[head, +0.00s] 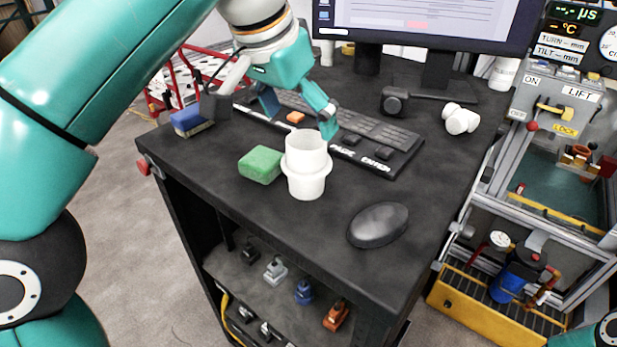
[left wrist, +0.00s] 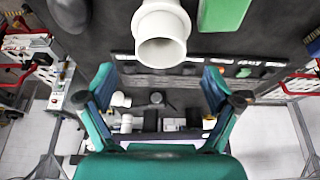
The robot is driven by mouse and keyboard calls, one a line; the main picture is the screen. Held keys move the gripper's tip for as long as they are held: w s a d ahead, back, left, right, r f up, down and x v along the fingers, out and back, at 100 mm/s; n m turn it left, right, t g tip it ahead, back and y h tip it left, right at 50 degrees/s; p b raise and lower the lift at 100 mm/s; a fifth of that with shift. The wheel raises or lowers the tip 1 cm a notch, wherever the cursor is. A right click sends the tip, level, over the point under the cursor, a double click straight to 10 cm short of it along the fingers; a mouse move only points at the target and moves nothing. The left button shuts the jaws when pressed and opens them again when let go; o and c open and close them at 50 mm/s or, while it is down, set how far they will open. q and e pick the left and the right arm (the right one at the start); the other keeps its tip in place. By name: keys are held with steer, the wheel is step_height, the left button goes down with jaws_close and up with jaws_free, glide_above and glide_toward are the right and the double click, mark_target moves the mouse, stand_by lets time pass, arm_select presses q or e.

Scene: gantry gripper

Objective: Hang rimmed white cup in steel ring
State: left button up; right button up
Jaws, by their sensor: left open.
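The rimmed white cup (head: 306,168) stands upright on the black desk, with a wide collar around its middle. My left gripper (head: 298,112) is open and empty, just behind the cup and above the keyboard. In the left wrist view the cup (left wrist: 161,36) shows beyond the spread fingers (left wrist: 158,82), roughly centred between them and apart from both. I cannot pick out the steel ring for certain; the gantry station (head: 565,150) is at the right.
A green block (head: 261,164) sits close left of the cup, a blue sponge (head: 190,121) farther left. The keyboard (head: 365,138) lies behind, a dark mouse (head: 378,225) at front right. A small white object (head: 461,119) lies at the back right. The desk's front edge is near the cup.

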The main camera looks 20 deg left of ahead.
mark_target(306, 147)
arm_select(q)
steer(key=shift+s+b+x, duration=0.15)
steer(key=shift+b+x, duration=0.3)
steer(key=shift+x, duration=1.2)
steer(key=shift+s+b+x, duration=0.1)
steer(key=shift+b+x, duration=0.35)
steer(key=shift+x, duration=1.15)
steer(key=shift+a+f, duration=0.1)
steer(key=shift+a, duration=0.05)
steer(key=shift+c, duration=0.2)
steer(key=c, duration=1.4)
